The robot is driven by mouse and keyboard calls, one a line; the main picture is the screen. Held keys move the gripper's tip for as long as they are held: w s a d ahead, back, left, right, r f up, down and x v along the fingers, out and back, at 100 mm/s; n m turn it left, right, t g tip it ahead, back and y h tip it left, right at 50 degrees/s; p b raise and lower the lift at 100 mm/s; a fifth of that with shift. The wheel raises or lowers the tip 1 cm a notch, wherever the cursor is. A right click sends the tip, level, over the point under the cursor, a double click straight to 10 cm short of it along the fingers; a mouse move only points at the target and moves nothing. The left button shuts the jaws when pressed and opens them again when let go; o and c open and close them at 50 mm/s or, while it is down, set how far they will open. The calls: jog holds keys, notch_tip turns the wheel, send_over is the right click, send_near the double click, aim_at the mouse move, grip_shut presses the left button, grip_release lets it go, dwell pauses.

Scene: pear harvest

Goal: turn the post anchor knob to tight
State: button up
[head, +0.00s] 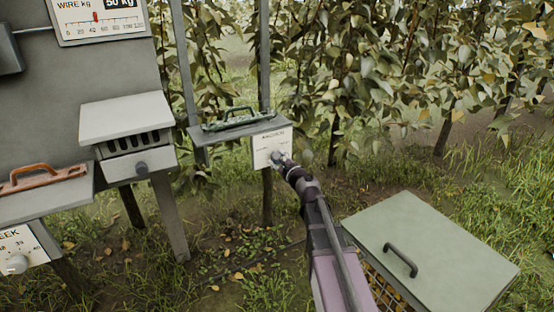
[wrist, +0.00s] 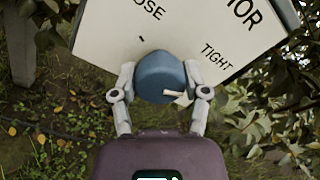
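The anchor panel (head: 264,150) is a white plate on a post, lettered ANCHOR. In the wrist view the panel (wrist: 185,28) shows the end of LOOSE at upper left and TIGHT at right. The round blue-grey knob (wrist: 160,75) sits at the panel's lower edge in that view. My gripper (wrist: 160,70) has one pale finger on each side of the knob, and both fingertips appear to touch it. A small pale pointed piece shows at the knob's lower right; I cannot tell whether it is the knob's pointer. In the head view my gripper (head: 279,158) covers most of the knob.
A green-handled tool (head: 240,119) lies on the shelf above the panel. A lidded crate (head: 430,255) stands at lower right, close to my arm. Grey stations with a wire gauge (head: 100,18) and an orange-handled tool (head: 42,178) stand left. Leafy trees are behind.

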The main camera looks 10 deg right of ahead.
jog(key=o, duration=0.5)
jog(key=shift+c, duration=0.2)
jog(key=v, duration=1.2)
jog(key=shift+a, duration=0.1)
